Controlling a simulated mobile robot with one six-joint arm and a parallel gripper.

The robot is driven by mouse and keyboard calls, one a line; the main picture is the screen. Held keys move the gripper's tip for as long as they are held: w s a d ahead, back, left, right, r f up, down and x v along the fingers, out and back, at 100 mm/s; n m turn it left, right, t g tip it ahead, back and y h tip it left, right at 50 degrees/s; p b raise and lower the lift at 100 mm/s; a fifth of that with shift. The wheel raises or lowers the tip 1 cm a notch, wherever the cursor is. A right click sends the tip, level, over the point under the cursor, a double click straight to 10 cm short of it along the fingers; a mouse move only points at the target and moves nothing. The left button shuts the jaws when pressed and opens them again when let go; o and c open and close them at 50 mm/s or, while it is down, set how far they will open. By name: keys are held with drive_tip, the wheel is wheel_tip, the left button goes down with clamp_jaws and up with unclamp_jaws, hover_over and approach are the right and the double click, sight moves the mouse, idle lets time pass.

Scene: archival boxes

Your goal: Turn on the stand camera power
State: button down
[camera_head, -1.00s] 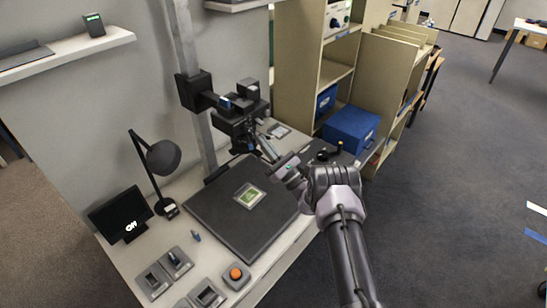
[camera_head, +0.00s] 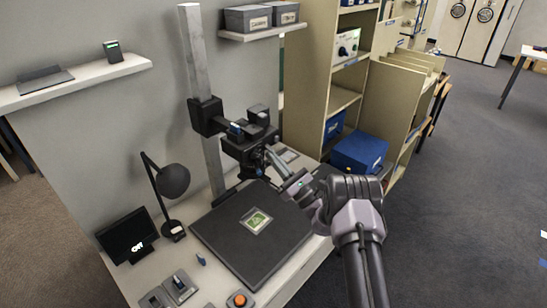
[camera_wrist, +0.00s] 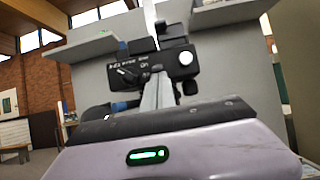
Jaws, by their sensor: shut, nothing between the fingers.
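The stand camera (camera_head: 248,147) is a black unit on a bracket of the grey upright column. In the wrist view the camera body (camera_wrist: 140,70) faces me, with white lettering including "On", a small white lever and a round dark knob. My gripper (camera_head: 270,155) reaches up from the right, its narrow tip close to the camera's lower front. In the wrist view my gripper (camera_wrist: 160,82) is shut and empty, in front of the camera body. I cannot tell whether it touches. Its fingers hide part of the camera's face.
Below the camera a dark board (camera_head: 235,245) holds a small green card (camera_head: 256,221). A desk lamp (camera_head: 172,182) and a small screen (camera_head: 127,235) with blurred white letters stand left. A shelf (camera_head: 75,82) juts from the wall. Blue boxes (camera_head: 358,152) and shelving stand right.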

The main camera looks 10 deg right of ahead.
drive_tip(key=shift+s+d+r+g+h+p, duration=0.1)
drive_tip(key=shift+r+g+h+p, duration=0.3)
drive_tip(key=shift+p, duration=0.75)
drive_tip(key=g+p, duration=0.1)
drive_tip(key=p, duration=0.1)
drive_tip(key=r+g+h+p, duration=0.1)
drive_tip(key=p, duration=0.1)
drive_tip(key=r+g+h+p, duration=0.1)
drive_tip(key=p, duration=0.2)
drive_tip(key=shift+s+d, duration=0.3)
drive_tip(key=shift+s, duration=0.1)
drive_tip(key=shift+f+b, duration=0.45)
drive_tip(key=shift+f, duration=0.3)
drive_tip(key=b+v, duration=0.1)
drive_tip(key=v, duration=1)
drive_tip(key=shift+s+f, duration=0.2)
drive_tip(key=shift+f, duration=0.05)
drive_tip(key=shift+d, duration=0.1)
